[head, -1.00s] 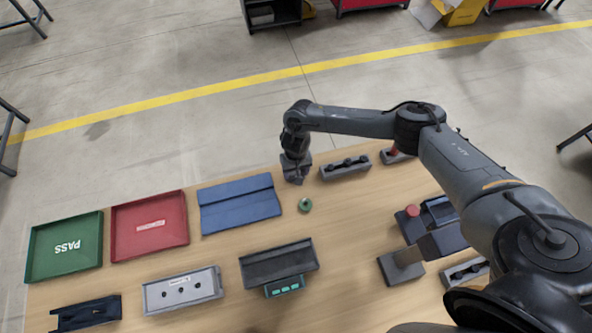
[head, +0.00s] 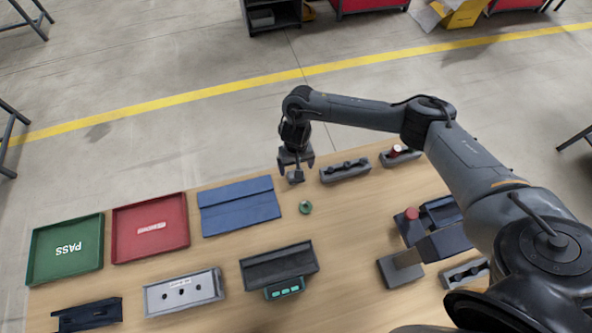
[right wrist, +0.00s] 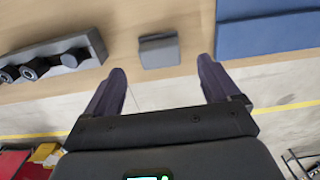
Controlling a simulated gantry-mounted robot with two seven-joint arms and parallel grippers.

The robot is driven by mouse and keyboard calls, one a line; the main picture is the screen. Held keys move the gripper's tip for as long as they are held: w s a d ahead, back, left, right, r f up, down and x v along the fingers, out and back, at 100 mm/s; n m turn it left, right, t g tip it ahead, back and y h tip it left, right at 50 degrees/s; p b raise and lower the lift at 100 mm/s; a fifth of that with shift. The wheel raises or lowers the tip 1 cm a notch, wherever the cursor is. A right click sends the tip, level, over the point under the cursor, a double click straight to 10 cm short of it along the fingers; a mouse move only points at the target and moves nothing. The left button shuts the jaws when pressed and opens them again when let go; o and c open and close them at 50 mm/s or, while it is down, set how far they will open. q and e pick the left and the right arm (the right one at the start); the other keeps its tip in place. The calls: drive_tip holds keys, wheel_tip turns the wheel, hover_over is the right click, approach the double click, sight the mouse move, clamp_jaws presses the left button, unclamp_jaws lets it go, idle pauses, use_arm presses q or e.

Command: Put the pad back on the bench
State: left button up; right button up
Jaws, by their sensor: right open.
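The pad (head: 295,177) looks like a small dark grey square block. It lies on the wooden bench (head: 345,215) near its far edge, between the blue mat and a grey holder. In the right wrist view the pad (right wrist: 158,50) rests flat on the wood, just beyond and between the fingertips. My right gripper (head: 297,167) is open and empty just above the pad, and a gap shows between them. Its two spread fingers also show in the right wrist view (right wrist: 162,70). My left gripper is in neither view.
A blue folded mat (head: 240,205) lies left of the pad, and a green ring (head: 305,207) lies in front. A grey holder with dark round parts (head: 345,170) is close on the right. Red (head: 150,227) and green (head: 65,248) trays are at far left.

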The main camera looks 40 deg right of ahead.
wheel_tip(320, 180, up, 6)
drive_tip(key=p, duration=0.1)
idle(0.5)
drive_tip(key=shift+s+r, duration=0.1)
drive_tip(key=shift+r, duration=0.05)
